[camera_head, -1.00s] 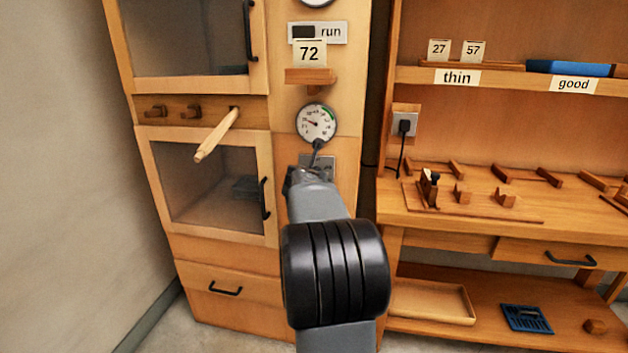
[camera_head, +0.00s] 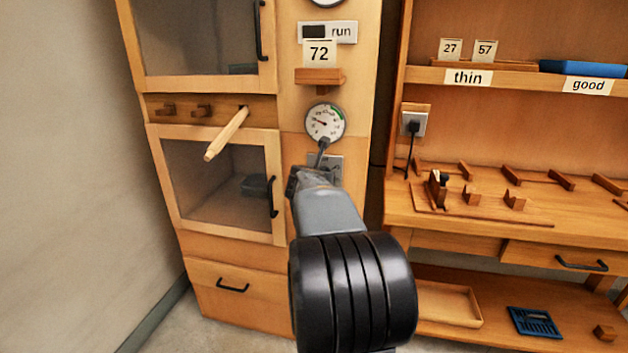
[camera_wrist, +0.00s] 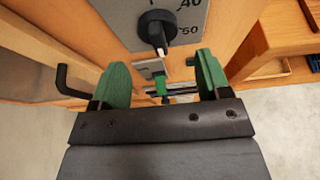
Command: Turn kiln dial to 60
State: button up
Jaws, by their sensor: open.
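The kiln dial is a round black knob (camera_wrist: 157,28) on a grey plate (camera_wrist: 112,14) with printed numbers, 40 and 50 readable at its right in the wrist view. A white mark shows at the knob's lower end, pointing down. My gripper (camera_wrist: 164,72) has two green fingers spread apart, with nothing held between them. The knob lies ahead of the fingertips, between them in the picture, and appears apart from them. In the head view my gripper (camera_head: 308,180) is at the grey plate (camera_head: 333,165) and covers much of it; the knob is not clear there.
A wooden peg (camera_head: 227,133) sticks out at the left. Black door handles (camera_head: 272,196) stand beside the arm. A workbench (camera_head: 450,205) with wooden pieces is at the right.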

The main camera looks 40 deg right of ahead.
jog(key=p+v, duration=0.2)
jog(key=v, duration=0.8)
jog(key=shift+r, duration=0.15)
